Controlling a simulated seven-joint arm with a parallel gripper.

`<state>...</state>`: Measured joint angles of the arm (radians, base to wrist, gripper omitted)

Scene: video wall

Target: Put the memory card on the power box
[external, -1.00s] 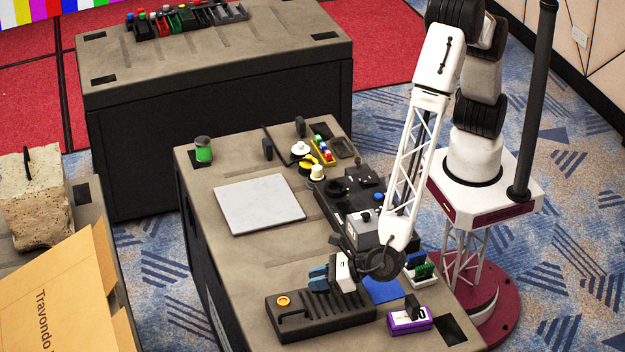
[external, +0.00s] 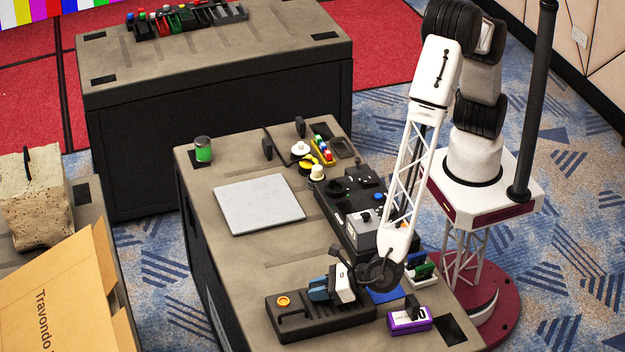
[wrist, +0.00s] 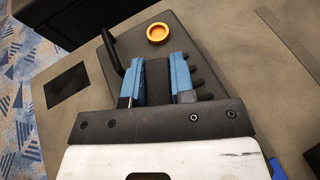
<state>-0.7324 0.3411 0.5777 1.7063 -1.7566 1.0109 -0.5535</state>
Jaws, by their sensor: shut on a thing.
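My gripper (external: 322,289) has blue fingers and is low over a dark flat box (external: 345,318) with an orange round part, which I take to be the power box. In the wrist view the fingers (wrist: 160,82) point across this box (wrist: 190,45), short of its orange ring (wrist: 158,33). A dark piece (wrist: 159,88) shows between the fingers, and the gripper is shut on it. I take it to be the memory card; it barely stands out from the dark box. Whether it touches the box I cannot tell.
A purple box (external: 409,321) with a black piece on it stands right of the dark box. A blue flat patch (external: 384,294) and a rack with green boards (external: 424,270) lie behind. A grey plate (external: 258,204) lies farther back. The table left of the dark box is clear.

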